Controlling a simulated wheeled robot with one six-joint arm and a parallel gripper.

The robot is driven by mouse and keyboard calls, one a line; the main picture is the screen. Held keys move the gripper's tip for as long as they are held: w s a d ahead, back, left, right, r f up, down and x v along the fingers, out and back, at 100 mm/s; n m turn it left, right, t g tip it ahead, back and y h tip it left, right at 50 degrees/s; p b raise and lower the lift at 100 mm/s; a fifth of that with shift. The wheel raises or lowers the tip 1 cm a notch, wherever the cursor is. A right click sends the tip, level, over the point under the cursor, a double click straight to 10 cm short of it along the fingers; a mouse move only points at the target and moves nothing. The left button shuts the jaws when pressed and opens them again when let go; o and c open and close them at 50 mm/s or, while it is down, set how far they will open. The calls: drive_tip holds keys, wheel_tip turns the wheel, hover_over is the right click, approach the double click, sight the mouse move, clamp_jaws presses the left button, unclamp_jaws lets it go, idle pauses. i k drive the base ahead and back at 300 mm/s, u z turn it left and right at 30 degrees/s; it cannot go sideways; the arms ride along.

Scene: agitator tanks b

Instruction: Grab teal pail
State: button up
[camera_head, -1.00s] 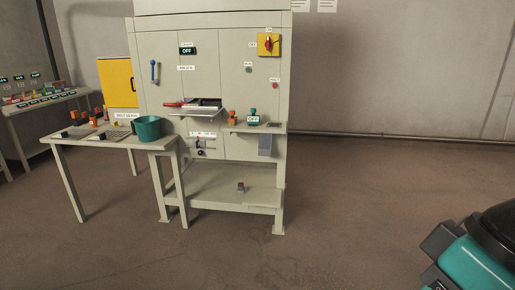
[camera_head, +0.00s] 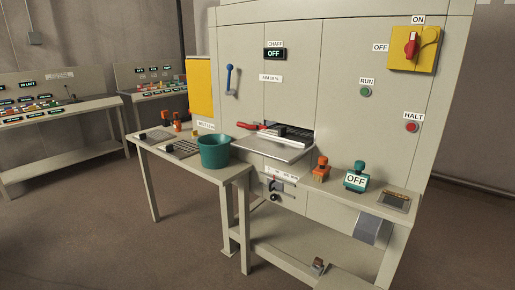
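The teal pail (camera_head: 214,152) stands upright near the right end of a small beige side table (camera_head: 192,166), just left of the large beige cabinet (camera_head: 330,75). It looks open at the top. I cannot see into its bottom. My gripper is not in view, and nothing touches the pail from above.
A grey tray with a red-handled tool (camera_head: 258,127) juts from the cabinet right of the pail. A ledge (camera_head: 345,190) holds orange and teal knobs. Consoles (camera_head: 60,122) stand at the left. The floor (camera_head: 95,235) in front of the side table is clear.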

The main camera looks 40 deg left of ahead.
sight(214, 148)
drive_tip(key=i, duration=0.6)
drive_tip(key=u, duration=2.45)
drive_tip(key=i, duration=2.6)
drive_tip(key=z, duration=1.25)
